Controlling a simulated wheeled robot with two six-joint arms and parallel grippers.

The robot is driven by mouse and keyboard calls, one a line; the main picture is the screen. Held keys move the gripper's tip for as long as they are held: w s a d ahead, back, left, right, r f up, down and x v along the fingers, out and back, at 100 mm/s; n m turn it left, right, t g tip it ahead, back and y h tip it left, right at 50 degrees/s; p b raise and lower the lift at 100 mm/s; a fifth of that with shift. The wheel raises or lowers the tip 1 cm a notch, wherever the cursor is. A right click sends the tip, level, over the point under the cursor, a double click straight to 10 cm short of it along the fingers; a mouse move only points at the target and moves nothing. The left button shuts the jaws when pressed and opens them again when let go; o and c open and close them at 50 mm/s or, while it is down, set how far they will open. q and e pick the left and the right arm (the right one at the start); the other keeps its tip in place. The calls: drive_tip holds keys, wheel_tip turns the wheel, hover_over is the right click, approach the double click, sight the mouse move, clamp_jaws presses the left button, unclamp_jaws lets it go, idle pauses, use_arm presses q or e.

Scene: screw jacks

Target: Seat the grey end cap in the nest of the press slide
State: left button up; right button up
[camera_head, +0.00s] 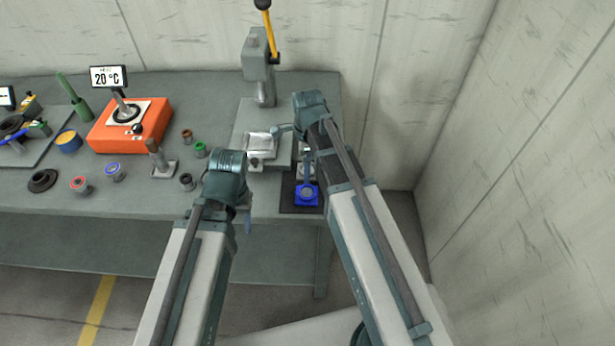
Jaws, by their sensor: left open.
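A small dark grey cap (187,182) stands on the bench just left of my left wrist; it looks like the grey end cap, though it is too small to be certain. The press slide (260,143), with a pale metal block, sits on the grey press base in front of the press column. My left gripper (247,210) is open near the bench's front edge, partly hidden by its own wrist, right of the cap and nearer than the slide. My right gripper (283,131) is by the slide's right side; its jaws are too small to read. The nest is not clearly visible.
The press (258,65) with a yellow lever stands at the back. A blue-based part (307,194) sits on a dark mat under my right arm. Left are coloured-ring caps, a grey post (158,158) and an orange heater (130,125).

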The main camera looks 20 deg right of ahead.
drive_tip(key=shift+f, duration=0.1)
drive_tip(key=shift+c, duration=0.2)
clamp_jaws()
idle(0.5)
